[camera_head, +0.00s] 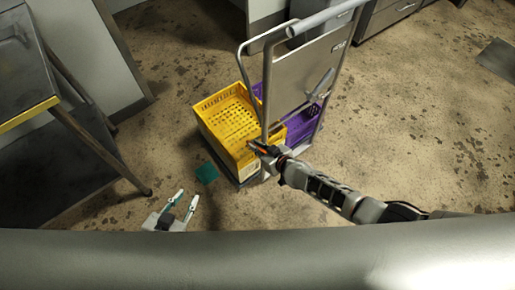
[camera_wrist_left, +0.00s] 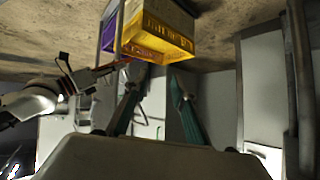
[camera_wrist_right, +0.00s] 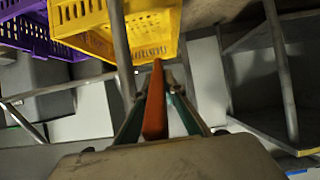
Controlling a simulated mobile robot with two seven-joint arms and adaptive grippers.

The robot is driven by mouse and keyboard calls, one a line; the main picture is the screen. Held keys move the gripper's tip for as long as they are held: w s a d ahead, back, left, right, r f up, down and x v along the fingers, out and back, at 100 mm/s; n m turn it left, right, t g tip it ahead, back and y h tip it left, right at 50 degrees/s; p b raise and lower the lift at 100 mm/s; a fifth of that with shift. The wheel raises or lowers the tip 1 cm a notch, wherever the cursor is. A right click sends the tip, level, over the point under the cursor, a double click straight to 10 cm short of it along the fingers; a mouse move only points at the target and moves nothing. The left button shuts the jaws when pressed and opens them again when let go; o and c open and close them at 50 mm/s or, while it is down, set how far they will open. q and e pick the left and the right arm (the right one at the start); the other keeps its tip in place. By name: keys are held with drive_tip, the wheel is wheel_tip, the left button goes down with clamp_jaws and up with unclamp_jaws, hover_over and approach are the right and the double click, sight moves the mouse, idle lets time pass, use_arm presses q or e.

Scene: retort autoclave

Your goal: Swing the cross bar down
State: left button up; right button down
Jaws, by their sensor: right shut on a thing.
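A grey wheeled cart (camera_head: 306,68) with upright metal posts carries a yellow crate (camera_head: 214,101) and a purple crate (camera_head: 299,127). My right gripper (camera_head: 256,147) is at the cart's near post, in front of the yellow crate. It is shut on an orange bar (camera_wrist_right: 154,105), which runs between its fingers in the right wrist view. My left gripper (camera_head: 184,199) is open and empty, left of the cart, above the floor.
A dark metal table (camera_head: 24,75) with a yellow edge stands at the left. Grey cabinets (camera_head: 385,14) stand behind. The floor to the right is mostly clear.

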use_arm(q)
drive_tip(key=shift+s+d+r+p, duration=0.15)
drive_tip(key=shift+d+r+p, duration=0.1)
drive_tip(key=shift+r+p, duration=0.55)
drive_tip(key=shift+s+f, duration=0.1)
drive_tip(key=c, duration=0.5)
drive_tip(key=shift+w+d, duration=0.2)
drive_tip(key=shift+w, duration=0.15)
clamp_jaws()
drive_tip(key=w+d+r+m+t+h, duration=0.1)
drive_tip(key=w+d+r+m, duration=0.3)
drive_tip(key=w, duration=0.5)
drive_tip(key=w+d+r+m+h, duration=0.1)
drive_tip(key=w+d+r+m, duration=0.25)
drive_tip(key=w+d, duration=0.4)
drive_tip(key=w+d+r+m+t+h, duration=0.1)
drive_tip(key=w+d+r+m+h, duration=0.3)
drive_tip(key=w, duration=0.7)
drive_tip(key=w+d+f+y, duration=0.1)
drive_tip(key=w+f, duration=0.5)
drive_tip(key=w, duration=0.6)
drive_tip(key=shift+d+f+m+y, duration=0.25)
drive_tip(key=shift+d+m+y, duration=0.15)
drive_tip(key=shift+y, duration=0.3)
